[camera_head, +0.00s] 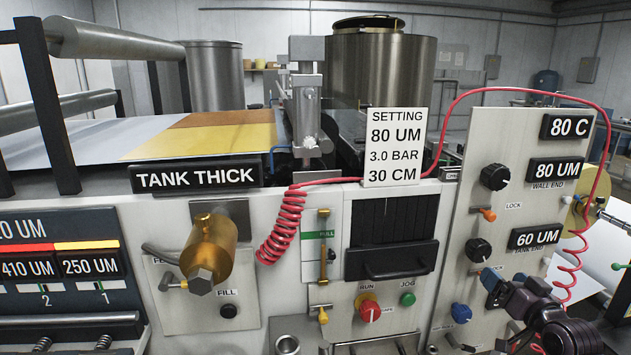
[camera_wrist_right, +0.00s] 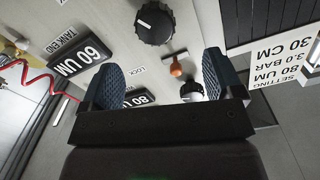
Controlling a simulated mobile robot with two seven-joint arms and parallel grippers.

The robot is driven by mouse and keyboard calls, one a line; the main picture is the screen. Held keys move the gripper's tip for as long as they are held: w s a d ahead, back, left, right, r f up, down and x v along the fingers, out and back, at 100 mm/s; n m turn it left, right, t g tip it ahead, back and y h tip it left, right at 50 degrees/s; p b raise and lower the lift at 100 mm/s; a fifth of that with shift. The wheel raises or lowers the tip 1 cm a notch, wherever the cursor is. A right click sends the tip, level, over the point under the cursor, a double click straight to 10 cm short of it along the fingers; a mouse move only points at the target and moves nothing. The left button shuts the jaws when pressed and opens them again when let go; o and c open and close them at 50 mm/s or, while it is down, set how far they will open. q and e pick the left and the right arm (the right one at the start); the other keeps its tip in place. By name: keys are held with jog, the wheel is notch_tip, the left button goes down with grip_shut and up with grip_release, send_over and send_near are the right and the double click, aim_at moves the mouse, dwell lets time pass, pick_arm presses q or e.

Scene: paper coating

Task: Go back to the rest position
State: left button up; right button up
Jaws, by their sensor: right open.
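My right gripper (camera_head: 492,284) is at the lower right in the head view, in front of the right control panel (camera_head: 452,260), near its lower right edge. In the right wrist view, its two blue ribbed fingers (camera_wrist_right: 162,64) are spread apart with nothing between them. Beyond them are a black knob (camera_wrist_right: 154,22), an orange lock lever (camera_wrist_right: 176,68) and a second knob (camera_wrist_right: 192,91) partly hidden by the gripper body. The fingers look clear of the panel. My left gripper is not in view.
A coiled red hose (camera_head: 283,228) arches over the panel and hangs close to my right gripper. A brass cylinder (camera_head: 208,245), a red run knob (camera_head: 368,309) and a setting card (camera_head: 396,147) stand out from the machine front. Floor shows at the far right.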

jog(key=s+a+f+n+g, duration=0.1)
jog(key=s+a+f+g, duration=0.1)
jog(key=s+a+f, duration=0.3)
jog(key=s+a+f+n+g, duration=0.1)
jog(key=s+a+f, duration=0.4)
jog(key=s+f, duration=0.7)
jog(key=s+a+f+n+g+h, duration=0.1)
jog(key=s+a+f+g, duration=0.2)
jog(key=s+a+f, duration=0.3)
jog(key=s+f, duration=0.3)
jog(key=s, duration=0.2)
jog(key=shift+n, duration=0.3)
